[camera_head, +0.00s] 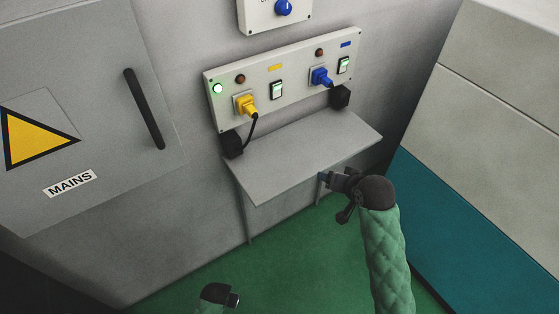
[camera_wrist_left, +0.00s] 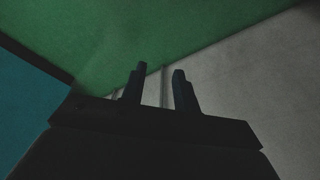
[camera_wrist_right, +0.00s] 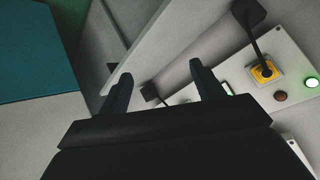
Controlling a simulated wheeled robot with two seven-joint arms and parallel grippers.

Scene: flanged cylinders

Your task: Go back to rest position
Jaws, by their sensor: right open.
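My right gripper (camera_head: 324,178) is in front of the right front edge of the grey shelf (camera_head: 290,160). In the right wrist view its two fingers (camera_wrist_right: 160,76) are spread, with nothing between them. My left gripper (camera_head: 235,298) is low at the bottom of the head view, over the green floor and apart from the shelf. In the left wrist view its fingers (camera_wrist_left: 160,72) stand apart with nothing held. A yellow plug (camera_head: 247,106) sits in the left socket of the wall panel (camera_head: 296,82), and a blue plug (camera_head: 322,77) in the right one.
A grey MAINS cabinet (camera_head: 95,120) with a black handle (camera_head: 145,108) is at the left. A grey and teal block (camera_head: 480,210) stands at the right. A green lamp (camera_head: 217,88) is lit. The green floor (camera_head: 290,265) below the shelf is clear.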

